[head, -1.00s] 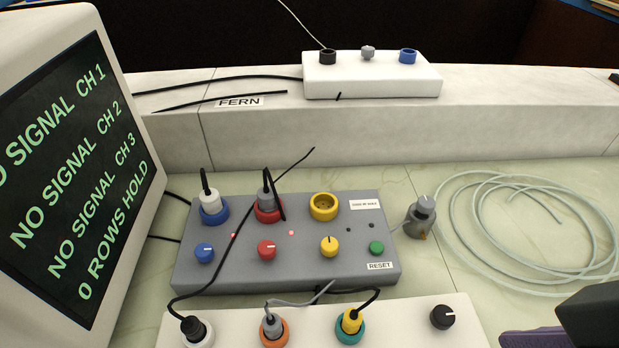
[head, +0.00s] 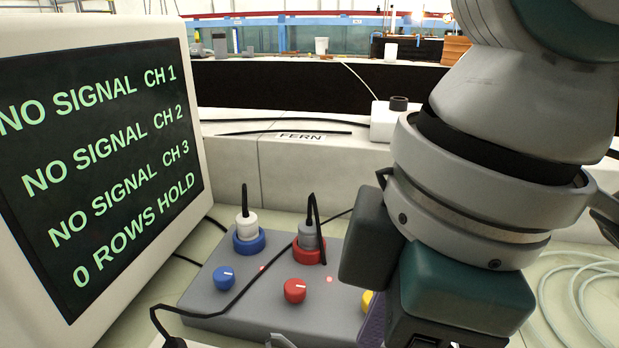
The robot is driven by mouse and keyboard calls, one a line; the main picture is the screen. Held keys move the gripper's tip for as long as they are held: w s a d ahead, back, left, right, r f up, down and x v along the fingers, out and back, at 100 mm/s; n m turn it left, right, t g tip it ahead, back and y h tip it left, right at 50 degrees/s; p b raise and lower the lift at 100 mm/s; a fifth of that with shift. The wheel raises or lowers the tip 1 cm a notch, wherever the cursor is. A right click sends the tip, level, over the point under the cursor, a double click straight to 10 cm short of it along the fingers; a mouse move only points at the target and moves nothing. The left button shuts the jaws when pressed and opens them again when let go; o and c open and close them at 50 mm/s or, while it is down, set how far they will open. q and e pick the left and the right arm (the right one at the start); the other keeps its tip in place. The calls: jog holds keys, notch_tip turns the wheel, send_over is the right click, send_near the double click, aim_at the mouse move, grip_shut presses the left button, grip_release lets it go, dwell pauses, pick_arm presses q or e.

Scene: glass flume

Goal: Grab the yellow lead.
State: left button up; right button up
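The yellow lead, with its yellow plug, is not visible in the head view now; the front white box it sat in is mostly below the picture edge or behind my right arm. My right gripper (head: 376,322) hangs over the right part of the grey panel (head: 238,297), with a purple finger partly showing at the bottom edge. Its fingertips are cut off or hidden, so I cannot tell whether it is open or holds anything.
A white plug stands in a blue socket (head: 249,243) and a grey plug in a red socket (head: 309,255). A monitor (head: 100,150) stands at the left. A coiled pale tube (head: 570,300) lies at the right. A white box (head: 384,122) sits on the ledge behind.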

jog(key=shift+h, duration=0.9)
jog(key=d, duration=0.1)
jog(key=w+d+b, duration=0.1)
jog(key=d+f, duration=0.1)
jog(key=d, duration=0.1)
jog(key=shift+w, duration=0.35)
notch_tip(320, 180, down, 4)
jog(key=shift+f+b, duration=0.1)
jog(key=shift+b, duration=0.6)
pick_arm(q)
notch_tip(320, 180, down, 5)
jog(key=shift+d+f+b, duration=0.1)
jog(key=shift+d+b, duration=0.05)
jog(key=shift+b, duration=0.6)
pick_arm(e)
jog(key=f, duration=0.5)
jog(key=shift+w+a+f, duration=0.2)
jog(key=shift+w+a, duration=0.1)
jog(key=shift+w, duration=0.1)
grip_shut()
